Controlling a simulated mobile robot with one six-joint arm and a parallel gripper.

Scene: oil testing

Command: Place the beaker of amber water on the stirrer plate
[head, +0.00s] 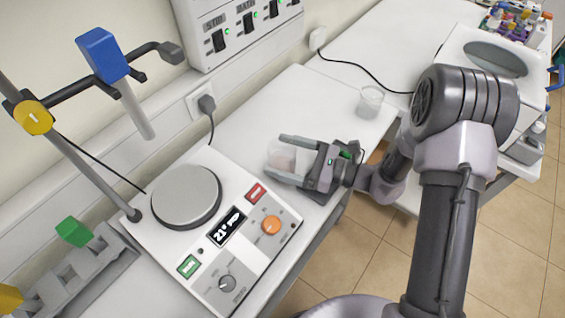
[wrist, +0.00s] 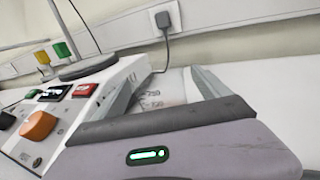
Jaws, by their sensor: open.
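The beaker (head: 284,158) with a pale pinkish-amber fill stands on the white bench to the right of the stirrer. My gripper (head: 277,157) is open around it, with one finger on each side. The far finger's contact with the glass cannot be told. In the wrist view the graduated wall of the beaker (wrist: 154,97) shows just beyond my gripper's body, beside one finger (wrist: 208,84). The stirrer has a round grey plate (head: 186,195) with nothing on it. The plate's edge also shows in the wrist view (wrist: 85,68).
A clear, seemingly empty beaker (head: 371,100) stands farther back on the bench. A stand with a blue-headed probe (head: 115,70) leans over near the plate. A grey rack (head: 75,275) is at the left. A plug and cable (head: 207,104) are on the wall behind.

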